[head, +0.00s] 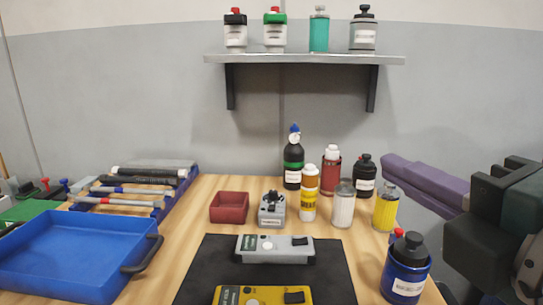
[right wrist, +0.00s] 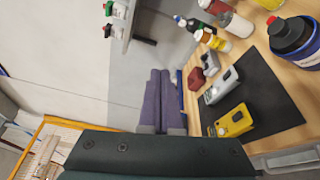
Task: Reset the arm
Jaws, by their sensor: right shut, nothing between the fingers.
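My right arm comes in from the right edge in the head view. Its right gripper (head: 391,166) has two long purple fingers lying together, shut and empty, pointing left beside the table's right rear side. In the right wrist view the purple fingers (right wrist: 160,74) lie side by side with nothing between them. They are apart from the table objects. My left gripper is not in view.
The wooden table (head: 160,266) holds a blue tray (head: 60,290), a black mat (head: 225,267) with grey and yellow devices, a red box (head: 229,207) and several bottles. A blue jar (head: 405,280) stands near the right edge. A wall shelf (head: 300,59) holds bottles.

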